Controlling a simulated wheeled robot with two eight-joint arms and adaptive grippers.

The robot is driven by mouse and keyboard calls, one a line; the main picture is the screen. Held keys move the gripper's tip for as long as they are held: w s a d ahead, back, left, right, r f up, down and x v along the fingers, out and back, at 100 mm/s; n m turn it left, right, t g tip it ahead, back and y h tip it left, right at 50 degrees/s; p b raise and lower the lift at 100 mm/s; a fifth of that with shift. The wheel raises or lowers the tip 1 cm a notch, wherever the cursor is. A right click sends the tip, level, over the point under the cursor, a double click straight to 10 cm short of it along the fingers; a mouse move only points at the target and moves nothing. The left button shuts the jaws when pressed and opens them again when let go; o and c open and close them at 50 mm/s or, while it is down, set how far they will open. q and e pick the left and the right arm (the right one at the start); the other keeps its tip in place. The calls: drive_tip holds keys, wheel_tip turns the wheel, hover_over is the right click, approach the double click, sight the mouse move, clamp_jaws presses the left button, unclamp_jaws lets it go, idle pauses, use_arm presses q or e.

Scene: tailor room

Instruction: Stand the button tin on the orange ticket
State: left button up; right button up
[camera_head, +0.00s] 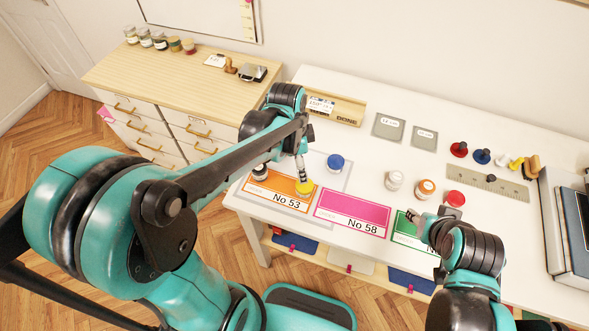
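The orange ticket (257,187), marked No 53, lies at the front left of the white table. A low round tin-like piece with a yellow top (304,188) stands at its right end; whether it is fully on the ticket is unclear. My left gripper (282,171) is just above the ticket, fingers apart and pointing down, one finger over the yellow piece. My forearm hides part of this gripper. Blue-topped (336,162) and red-topped (455,198) round pieces stand further right. No label shows which is the button tin. My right gripper (433,216) is by the green ticket, its opening unclear.
A pink ticket (352,213) and a green ticket (405,230) lie along the front edge. White-topped (394,179) and orange-topped (426,187) jars stand behind them. A DONE tray (346,108) stands behind.

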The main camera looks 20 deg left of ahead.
use_arm(q)
drive_tip(key=s+a+r+n+t+y, duration=0.1)
drive_tip(key=s+a+r+n+t, duration=0.2)
drive_tip(key=s+r+n+t, duration=0.3)
drive_tip(key=s+n, duration=0.3)
drive_tip(key=n, duration=0.3)
drive_tip(key=shift+s+a+r, duration=0.15)
drive_tip(key=shift+s+r, duration=0.1)
drive_tip(key=shift+r, duration=0.1)
drive_tip(key=shift+f, duration=0.15)
